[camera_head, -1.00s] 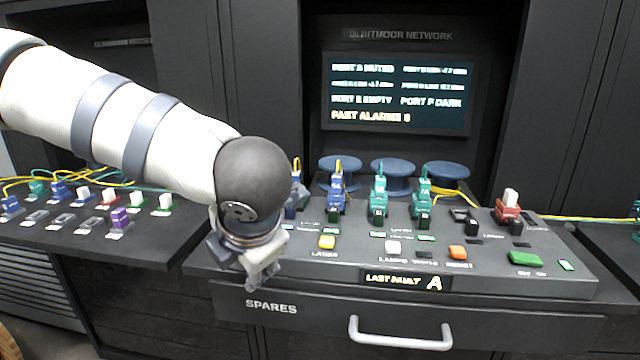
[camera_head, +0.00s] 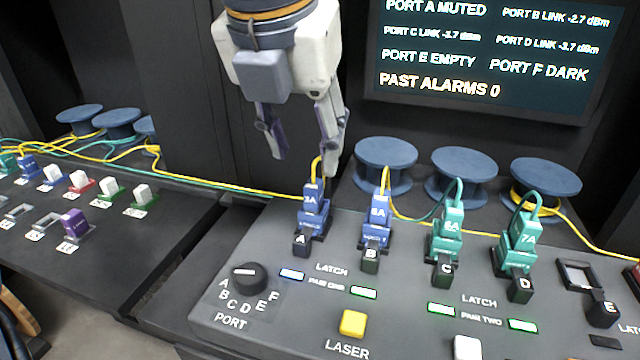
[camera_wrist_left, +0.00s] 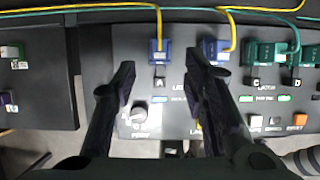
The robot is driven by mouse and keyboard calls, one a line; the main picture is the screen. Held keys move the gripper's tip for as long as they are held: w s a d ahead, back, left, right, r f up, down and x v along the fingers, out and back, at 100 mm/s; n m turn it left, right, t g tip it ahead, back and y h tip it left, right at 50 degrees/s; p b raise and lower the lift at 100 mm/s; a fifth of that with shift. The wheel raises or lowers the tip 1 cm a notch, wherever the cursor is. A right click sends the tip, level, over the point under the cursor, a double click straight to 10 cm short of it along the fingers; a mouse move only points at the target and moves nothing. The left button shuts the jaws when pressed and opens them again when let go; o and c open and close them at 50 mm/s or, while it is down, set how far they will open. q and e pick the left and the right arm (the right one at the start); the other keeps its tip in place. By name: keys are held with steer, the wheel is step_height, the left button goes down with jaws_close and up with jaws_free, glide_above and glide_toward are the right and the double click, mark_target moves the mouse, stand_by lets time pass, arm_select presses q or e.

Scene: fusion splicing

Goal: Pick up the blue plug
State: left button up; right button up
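A blue plug (camera_head: 312,212) with a yellow cable sits in port A of the console. It also shows in the left wrist view (camera_wrist_left: 160,52), between and beyond my fingers. A second blue plug (camera_head: 377,225) sits in port B; it also shows in the left wrist view (camera_wrist_left: 215,52). My left gripper (camera_head: 304,160) points down, open and empty, above and slightly behind the port A plug. Its right finger overlaps the yellow cable in the head view; I cannot tell whether they touch. The open fingers (camera_wrist_left: 162,64) also show in the left wrist view. My right gripper is not in view.
Teal plugs (camera_head: 447,232) (camera_head: 520,248) stand in ports C and D, right of the blue ones. Blue spools (camera_head: 386,155) stand behind. A black port knob (camera_head: 250,277) is in front of port A. A side shelf at left holds more plugs, including a purple one (camera_head: 75,224).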

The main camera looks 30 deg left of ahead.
mark_target(313, 183)
arm_select(q)
steer(key=x, duration=0.8)
steer(key=shift+w+a+f, duration=0.1)
steer(key=shift+f, duration=0.05)
jaws_close()
